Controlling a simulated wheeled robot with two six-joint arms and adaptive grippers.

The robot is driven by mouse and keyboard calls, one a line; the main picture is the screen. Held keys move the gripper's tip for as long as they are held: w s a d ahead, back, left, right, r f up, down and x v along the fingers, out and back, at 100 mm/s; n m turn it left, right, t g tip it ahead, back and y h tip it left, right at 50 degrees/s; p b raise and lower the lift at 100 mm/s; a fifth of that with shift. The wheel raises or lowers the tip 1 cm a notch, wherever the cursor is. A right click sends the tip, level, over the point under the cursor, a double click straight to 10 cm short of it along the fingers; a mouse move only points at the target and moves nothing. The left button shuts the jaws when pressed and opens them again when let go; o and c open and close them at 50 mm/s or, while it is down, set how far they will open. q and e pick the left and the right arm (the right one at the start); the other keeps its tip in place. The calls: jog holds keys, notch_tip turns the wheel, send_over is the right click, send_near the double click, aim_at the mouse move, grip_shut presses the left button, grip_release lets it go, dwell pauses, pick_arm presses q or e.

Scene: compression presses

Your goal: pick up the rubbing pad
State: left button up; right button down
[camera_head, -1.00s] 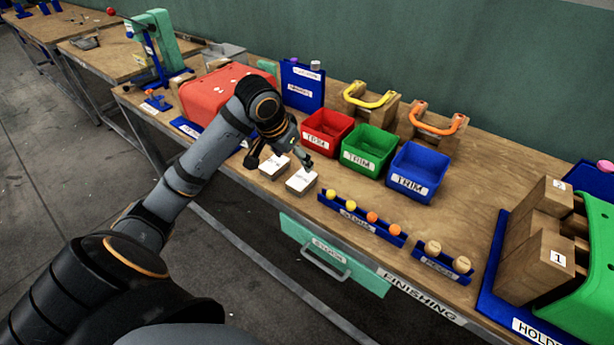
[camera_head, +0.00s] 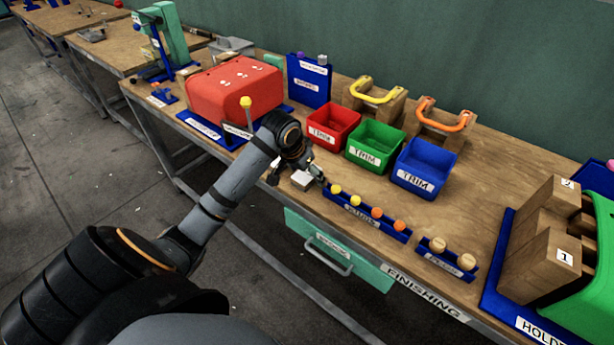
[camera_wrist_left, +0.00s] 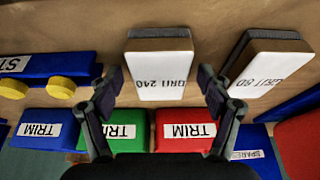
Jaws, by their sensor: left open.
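Two rubbing pads show in the left wrist view, each a white-faced block with a dark side. One pad (camera_wrist_left: 158,68), marked 240, lies ahead between my left fingertips; the other pad (camera_wrist_left: 266,66), marked 80, lies to its right. In the head view, the right-hand pad (camera_head: 303,180) shows partly on the bench near its front edge, below my left gripper (camera_head: 296,173); my arm hides the other. My left gripper is open and empty, its fingers (camera_wrist_left: 160,85) spread on both sides of the 240 pad's near end. I cannot tell the height gap. My right gripper is not in view.
Red (camera_head: 332,125), green (camera_head: 374,146) and blue (camera_head: 424,167) trim bins stand behind the pads. A blue rack (camera_head: 366,214) with yellow and orange knobs is close on the right. A red block (camera_head: 222,93) stands at left, and a green drawer (camera_head: 338,252) is under the bench edge.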

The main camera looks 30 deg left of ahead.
pick_arm(q)
jog(key=c, duration=1.2)
jog(key=shift+r, duration=0.6)
jog(key=s+d+r+p, duration=0.8)
jog(key=d+r+p, duration=0.3)
jog(key=r, duration=0.1)
jog(key=shift+s, duration=0.3)
